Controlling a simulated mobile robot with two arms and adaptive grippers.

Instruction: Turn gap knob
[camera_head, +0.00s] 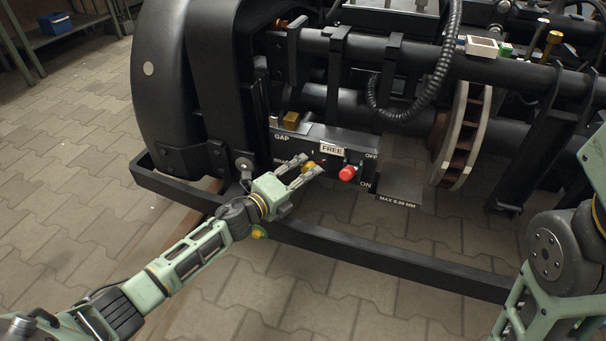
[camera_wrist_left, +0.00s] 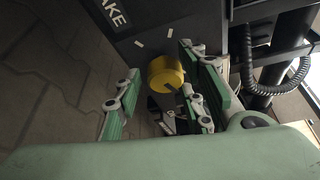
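A dark control panel (camera_head: 320,137) on the bogie carries the labels GAP, FREE, OFF and ON. A yellow knob (camera_head: 308,165) sits low on its front, mostly hidden behind my left gripper (camera_head: 311,164). In the left wrist view the round yellow knob (camera_wrist_left: 165,73), with a dark notch, shows ahead between the spread fingers of my left gripper (camera_wrist_left: 160,98). The gripper is open; whether a finger touches the knob is unclear. A label ending in "AKE" and white marks lie near the knob. My right gripper is out of view.
A red knob (camera_head: 347,173) is just right of the left gripper. A brass block (camera_head: 291,121) sits on the panel's top. A black frame bar (camera_head: 380,258) runs below, and a ribbed hose (camera_head: 440,75) hangs above right. Open paving (camera_head: 90,150) lies at left.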

